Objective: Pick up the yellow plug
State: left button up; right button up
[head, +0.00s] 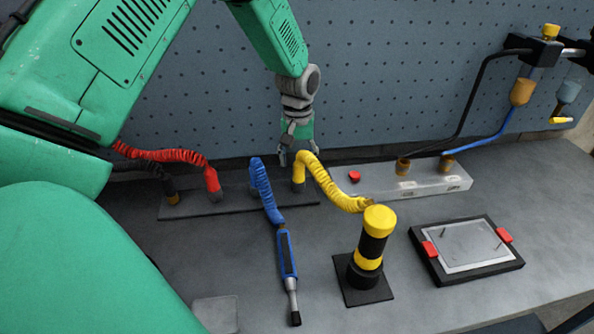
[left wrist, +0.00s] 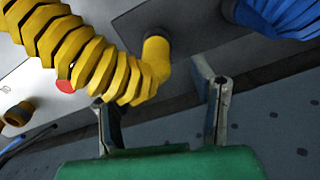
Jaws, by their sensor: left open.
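The yellow plug (head: 299,172) is the upright end of a yellow ribbed hose (head: 330,185) and sits in the long grey base strip near the back wall. The hose's other end meets a yellow-and-black post (head: 372,245). In the left wrist view the yellow plug (left wrist: 156,52) meets a dark ring on the strip. My left gripper (head: 299,152) is open and empty, pointing down just above the plug. In the left wrist view its two fingers (left wrist: 162,100) are apart, with the plug beyond the gap between them; I cannot tell if they touch it.
A blue hose (head: 262,185) stands close left of the plug, with a black-and-blue tool (head: 288,265) below. Red (head: 180,158) and black hoses are further left. A grey block (head: 430,183) and a black-framed plate (head: 466,248) lie right. The perforated wall is close behind.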

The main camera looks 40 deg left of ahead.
aim_at(297, 170)
pick_arm(q)
jog(key=shift+s+d+f, duration=0.1)
jog(key=shift+d+f, duration=0.2)
jog(key=shift+f, duration=0.3)
jog(key=shift+s+d+f, duration=0.1)
jog(key=shift+d+f, duration=0.15)
jog(key=shift+f, duration=0.35)
jog(key=shift+w+d+f, duration=0.1)
jog(key=shift+f, duration=0.35)
jog(key=shift+a, duration=0.25)
jog(key=shift+a+f, duration=0.15)
jog(key=shift+a, duration=0.25)
grip_shut()
jog(key=shift+d+r, duration=0.2)
jog(key=shift+d, duration=0.15)
jog(key=shift+r, duration=0.35)
notch_tip(297, 170, up, 9)
jog(key=shift+a+f, duration=0.15)
jog(key=shift+f, duration=0.05)
jog(key=shift+r, duration=0.4)
jog(key=shift+r+p, duration=0.85)
notch_tip(297, 170, up, 3)
jog(key=p, duration=0.2)
jog(key=shift+f+p, duration=0.1)
jog(key=shift+p, duration=0.3)
pick_arm(e)
jog(key=r, duration=0.4)
jog(key=shift+d+r, duration=0.3)
jog(key=shift+r, duration=0.05)
